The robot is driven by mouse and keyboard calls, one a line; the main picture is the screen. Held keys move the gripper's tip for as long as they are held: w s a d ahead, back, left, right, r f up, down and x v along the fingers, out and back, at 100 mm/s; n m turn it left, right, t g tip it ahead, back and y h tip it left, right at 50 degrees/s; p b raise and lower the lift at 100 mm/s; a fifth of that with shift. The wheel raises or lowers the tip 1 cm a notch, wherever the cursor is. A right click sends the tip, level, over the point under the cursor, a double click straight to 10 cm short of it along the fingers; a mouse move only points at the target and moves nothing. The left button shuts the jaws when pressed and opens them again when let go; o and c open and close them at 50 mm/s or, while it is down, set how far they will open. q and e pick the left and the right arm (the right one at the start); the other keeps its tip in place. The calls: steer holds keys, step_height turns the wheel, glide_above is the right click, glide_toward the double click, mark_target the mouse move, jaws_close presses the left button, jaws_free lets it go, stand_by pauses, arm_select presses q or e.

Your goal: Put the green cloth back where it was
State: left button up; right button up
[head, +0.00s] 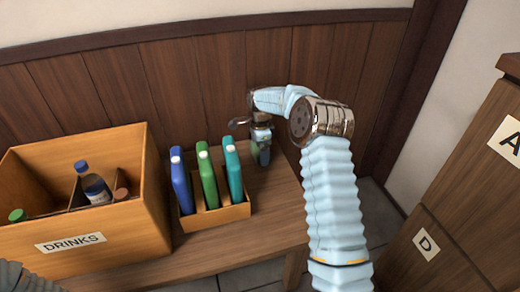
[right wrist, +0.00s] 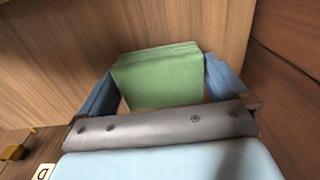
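The green cloth (right wrist: 158,78) is a folded, layered block between the two blue fingers of my right gripper (right wrist: 160,80) in the right wrist view. The fingers meet its two sides, so the gripper looks shut on it. In the head view my right gripper (head: 262,148) points down at the back right end of the wooden bench (head: 265,215), right of the bottle rack. There the cloth is mostly hidden by the gripper, and I cannot tell whether it touches the bench. My left gripper is not in view.
A DRINKS crate (head: 140,225) stands farther left. A lettered cabinet (head: 465,190) is at right. The bench's front right is bare.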

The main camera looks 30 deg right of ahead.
step_height(320, 180, up, 12)
steer(key=p, duration=0.1)
steer(key=shift+r, duration=0.15)
stand_by(1.6)
